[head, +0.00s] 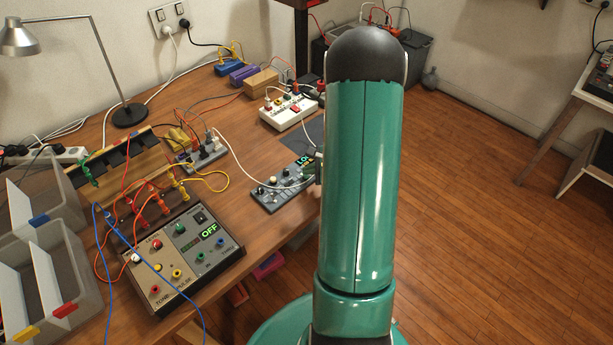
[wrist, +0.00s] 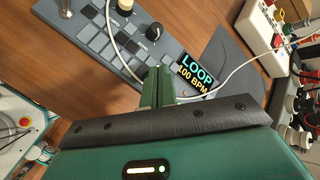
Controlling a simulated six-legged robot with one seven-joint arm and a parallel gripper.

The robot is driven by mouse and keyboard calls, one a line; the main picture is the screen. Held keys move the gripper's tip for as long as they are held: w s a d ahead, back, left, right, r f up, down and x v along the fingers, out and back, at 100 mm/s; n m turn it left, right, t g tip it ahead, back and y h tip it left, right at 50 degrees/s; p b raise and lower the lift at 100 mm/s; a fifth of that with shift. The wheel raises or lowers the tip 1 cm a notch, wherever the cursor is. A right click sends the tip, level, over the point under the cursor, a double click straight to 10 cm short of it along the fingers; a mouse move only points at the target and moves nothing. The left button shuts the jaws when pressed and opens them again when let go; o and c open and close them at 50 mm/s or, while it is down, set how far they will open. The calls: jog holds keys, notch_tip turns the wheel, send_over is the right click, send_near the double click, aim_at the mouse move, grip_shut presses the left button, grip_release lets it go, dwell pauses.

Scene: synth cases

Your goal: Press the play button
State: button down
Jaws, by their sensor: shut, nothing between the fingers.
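A grey sequencer (head: 270,198) with knobs, pads and a lit screen lies on the wooden bench, just left of my green arm in the head view. In the wrist view the sequencer (wrist: 97,38) runs diagonally, and its screen (wrist: 197,74) reads "LOOP 100 BPM". My gripper (wrist: 158,70) is shut and empty, its green fingertips over the sequencer's edge beside the screen. I cannot tell whether they touch it. Small labels are too blurred to read, so I cannot pick out the play button; my fingers hide part of the panel.
A white cable (wrist: 244,65) crosses the sequencer near my fingers. A white box (head: 290,111) with coloured controls stands behind. A beige-and-grey unit (head: 187,262) reading "OFF", cables, a lamp (head: 128,113) and clear bins (head: 80,275) fill the left. Open floor lies right.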

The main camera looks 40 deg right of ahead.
aim_at(310, 179)
notch_tip(310, 179, up, 6)
dwell(0.7)
dwell(1.0)
